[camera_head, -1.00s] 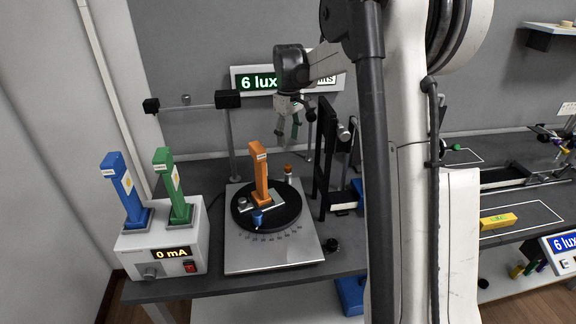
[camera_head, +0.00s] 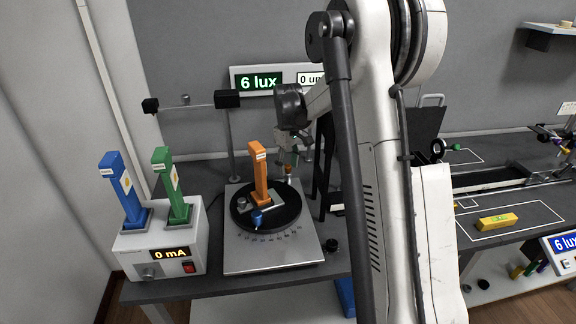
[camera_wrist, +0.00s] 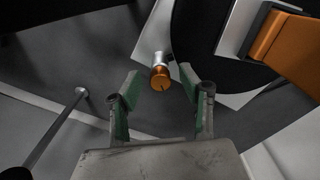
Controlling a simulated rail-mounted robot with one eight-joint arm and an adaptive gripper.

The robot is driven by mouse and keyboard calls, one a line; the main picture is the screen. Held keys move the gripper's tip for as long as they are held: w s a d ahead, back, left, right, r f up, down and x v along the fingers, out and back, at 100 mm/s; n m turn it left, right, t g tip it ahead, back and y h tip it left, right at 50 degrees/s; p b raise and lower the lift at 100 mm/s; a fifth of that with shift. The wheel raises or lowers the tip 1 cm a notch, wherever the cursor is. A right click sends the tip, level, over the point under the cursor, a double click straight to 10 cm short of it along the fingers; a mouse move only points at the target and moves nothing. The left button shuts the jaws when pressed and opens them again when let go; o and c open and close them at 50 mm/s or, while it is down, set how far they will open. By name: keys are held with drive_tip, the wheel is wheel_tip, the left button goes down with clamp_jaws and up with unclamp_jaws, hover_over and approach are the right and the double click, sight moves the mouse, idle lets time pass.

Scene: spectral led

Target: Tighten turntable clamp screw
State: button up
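The turntable is a black disc (camera_head: 287,210) on a silver base plate (camera_head: 250,258). A small orange-capped screw knob (camera_head: 288,171) stands at the plate's back right, beside the disc. In the wrist view the knob (camera_wrist: 161,78) shows a metal shank and a dark mark on its orange cap. My gripper (camera_head: 293,156) is just above it in the head view. In the wrist view my gripper (camera_wrist: 160,80) is open, its two green-padded fingers either side of the knob with visible gaps. An orange post (camera_head: 259,176) and a blue knob (camera_head: 257,218) are on the disc.
A black upright frame (camera_head: 323,160) stands close right of the turntable. A horizontal bar on a post (camera_head: 231,150) stands behind it. At left, a power box (camera_head: 160,254) holds blue and green posts and reads 0 mA.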

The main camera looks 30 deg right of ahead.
clamp_jaws()
drive_tip(key=m+b, duration=0.1)
drive_tip(key=m, duration=0.3)
drive_tip(key=shift+m+b, duration=0.3)
drive_tip(key=shift+b, duration=0.05)
drive_tip(key=m+b, duration=0.1)
drive_tip(key=m, duration=0.4)
drive_tip(key=shift+a, duration=0.1)
drive_tip(key=m+b, duration=0.1)
drive_tip(key=m, duration=0.4)
drive_tip(key=shift+m, duration=0.4)
drive_tip(key=m, duration=0.4)
drive_tip(key=shift+m+b, duration=0.3)
drive_tip(key=shift+m, duration=0.1)
